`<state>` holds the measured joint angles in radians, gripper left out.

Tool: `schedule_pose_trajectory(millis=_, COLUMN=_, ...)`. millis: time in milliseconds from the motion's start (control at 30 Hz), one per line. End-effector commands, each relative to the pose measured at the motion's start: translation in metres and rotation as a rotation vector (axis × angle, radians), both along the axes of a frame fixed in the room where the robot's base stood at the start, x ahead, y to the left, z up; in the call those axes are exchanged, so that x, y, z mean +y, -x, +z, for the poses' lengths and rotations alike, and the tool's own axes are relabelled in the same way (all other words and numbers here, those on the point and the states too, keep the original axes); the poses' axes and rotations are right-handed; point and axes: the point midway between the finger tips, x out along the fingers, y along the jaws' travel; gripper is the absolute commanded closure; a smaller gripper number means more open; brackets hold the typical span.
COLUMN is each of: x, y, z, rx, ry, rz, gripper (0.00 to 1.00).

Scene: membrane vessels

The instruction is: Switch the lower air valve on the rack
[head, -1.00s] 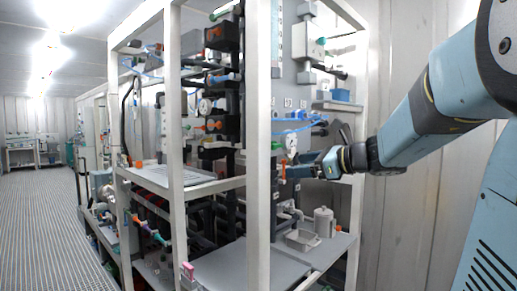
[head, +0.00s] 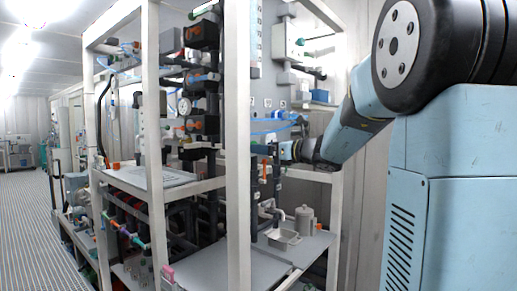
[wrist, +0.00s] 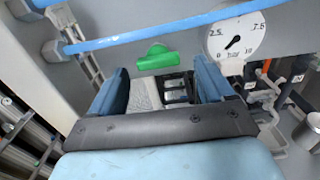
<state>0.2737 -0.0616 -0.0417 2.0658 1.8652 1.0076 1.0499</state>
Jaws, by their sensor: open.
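A green valve handle (wrist: 157,57) shows in the wrist view, just beyond and between my fingertips, on the grey panel. It also shows in the head view (head: 262,149), left of my gripper. I cannot tell for certain that it is the lower air valve. My gripper (wrist: 162,75) is open, with its two blue fingers apart and nothing held. In the head view my gripper (head: 279,152) is by the panel inside the right side of the rack (head: 238,150), partly hidden by my own wrist.
A round pressure gauge (wrist: 237,37) is right of the green handle. A blue tube (wrist: 140,36) crosses above it. Orange handles and pipes (wrist: 268,88) are at the right. A white rack post stands left of my gripper; a metal tray (head: 284,239) and lidded pot (head: 304,220) sit below.

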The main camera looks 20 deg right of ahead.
Motion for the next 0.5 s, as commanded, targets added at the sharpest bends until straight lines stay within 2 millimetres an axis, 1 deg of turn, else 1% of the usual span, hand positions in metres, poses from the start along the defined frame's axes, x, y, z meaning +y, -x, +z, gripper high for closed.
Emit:
schedule_pose_trajectory(millis=33, x=0.005, y=-0.007, z=-0.001, rx=0.001, ry=0.0, rz=0.002, gripper=0.19)
schedule_pose_trajectory(millis=200, x=0.016, y=-0.023, z=-0.001, rx=0.001, ry=0.0, rz=0.001, gripper=0.19)
schedule_pose_trajectory(millis=333, x=0.022, y=-0.029, z=0.0, rx=-0.001, ry=0.001, rz=0.001, gripper=0.19)
schedule_pose_trajectory(millis=500, x=0.023, y=-0.031, z=0.0, rx=-0.001, ry=0.001, rz=0.001, gripper=0.19)
